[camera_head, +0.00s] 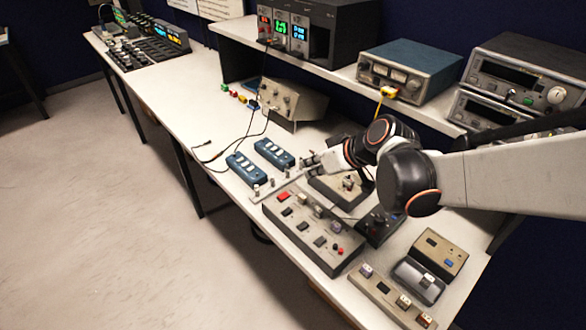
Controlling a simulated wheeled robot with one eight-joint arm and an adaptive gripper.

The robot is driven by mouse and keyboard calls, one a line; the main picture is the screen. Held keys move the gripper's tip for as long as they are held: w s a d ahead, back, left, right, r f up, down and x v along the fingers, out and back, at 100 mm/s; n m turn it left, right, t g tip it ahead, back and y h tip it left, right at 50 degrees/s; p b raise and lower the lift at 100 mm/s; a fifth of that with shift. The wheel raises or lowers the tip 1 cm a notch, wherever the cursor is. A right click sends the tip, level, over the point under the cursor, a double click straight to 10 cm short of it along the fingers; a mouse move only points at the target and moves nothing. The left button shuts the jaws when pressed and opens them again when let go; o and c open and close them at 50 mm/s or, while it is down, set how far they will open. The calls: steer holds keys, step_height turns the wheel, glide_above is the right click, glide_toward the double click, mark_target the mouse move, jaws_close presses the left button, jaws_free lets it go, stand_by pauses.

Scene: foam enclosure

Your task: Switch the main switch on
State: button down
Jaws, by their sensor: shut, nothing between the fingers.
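My arm reaches in from the right over the long white workbench (220,130). My gripper (308,164) is small in this view, shut and empty, above the bench just right of two blue boxes with white switches or sockets, a front one (244,167) and a back one (274,152). A long grey panel (312,228) with a red switch (284,197) and several dark buttons lies in front of the gripper. A grey box with a knob or lever (347,184) sits under my wrist, partly hidden. No readable label shows which control is the main switch.
A sloped grey box (294,101) stands behind the blue boxes, with thin cables nearby. A shelf (330,68) at the back holds instruments. A black box (380,225) and smaller panels (440,250) crowd the front right. The bench's left stretch is clearer.

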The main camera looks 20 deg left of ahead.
steer(key=s+a, duration=0.1)
steer(key=b, duration=0.3)
glide_above(283, 198)
steer(key=shift+n, duration=0.3)
steer(key=f, duration=0.7)
steer(key=shift+w+d+f, duration=0.1)
steer(key=shift+w+d, duration=0.15)
steer(key=shift+d, duration=0.15)
steer(key=shift+a+f+b, duration=0.2)
steer(key=shift+f+b, duration=0.05)
steer(key=shift+f, duration=0.4)
steer(key=shift+a+f+b, duration=0.15)
steer(key=shift+f+b, duration=0.1)
steer(key=shift+f, duration=0.35)
steer(key=shift+s+f+b, duration=0.1)
steer(key=shift+f+b, duration=0.25)
steer(key=shift+f, duration=0.55)
